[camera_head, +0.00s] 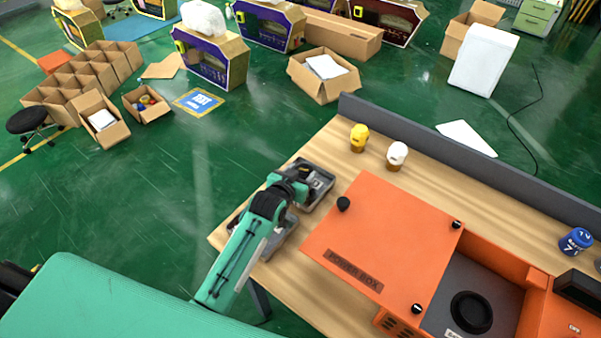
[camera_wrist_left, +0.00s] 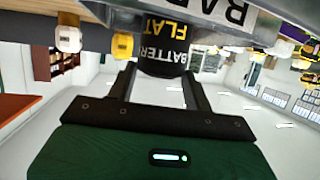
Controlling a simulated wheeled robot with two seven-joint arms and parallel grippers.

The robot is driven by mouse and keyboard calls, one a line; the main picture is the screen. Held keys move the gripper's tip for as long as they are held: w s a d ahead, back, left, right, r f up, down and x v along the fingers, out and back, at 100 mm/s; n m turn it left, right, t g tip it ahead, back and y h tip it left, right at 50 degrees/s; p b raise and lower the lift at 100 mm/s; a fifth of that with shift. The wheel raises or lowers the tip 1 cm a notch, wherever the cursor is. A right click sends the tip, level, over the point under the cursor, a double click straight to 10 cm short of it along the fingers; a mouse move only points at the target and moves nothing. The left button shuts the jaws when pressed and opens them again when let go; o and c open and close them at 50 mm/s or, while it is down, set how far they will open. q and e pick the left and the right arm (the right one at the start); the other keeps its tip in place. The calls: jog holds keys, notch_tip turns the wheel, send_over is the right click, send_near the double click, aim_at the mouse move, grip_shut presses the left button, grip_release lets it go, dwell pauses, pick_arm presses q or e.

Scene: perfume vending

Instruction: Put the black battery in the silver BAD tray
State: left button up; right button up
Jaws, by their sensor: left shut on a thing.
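My left gripper (camera_head: 302,180) is over the far silver tray (camera_head: 325,190) at the table's left end. In the left wrist view my left gripper (camera_wrist_left: 160,72) is shut on the black battery (camera_wrist_left: 163,48), which has yellow and white lettering reading BATTERY FLAT. A silver tray wall with a white BAD label (camera_wrist_left: 238,12) shows close beside the battery. A second silver tray (camera_head: 280,240) lies nearer, partly behind my arm. In the head view the gripper hides the battery, and I cannot tell whether it touches the tray floor. My right gripper is out of view.
A grey rail (camera_head: 430,135) edges the table's back.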

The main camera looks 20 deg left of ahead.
pick_arm(q)
jog(key=shift+f, duration=0.15)
jog(key=o, duration=0.8)
jog(key=shift+f, duration=0.2)
jog(key=o, duration=0.4)
jog(key=shift+o, duration=0.2)
jog(key=shift+r, duration=0.15)
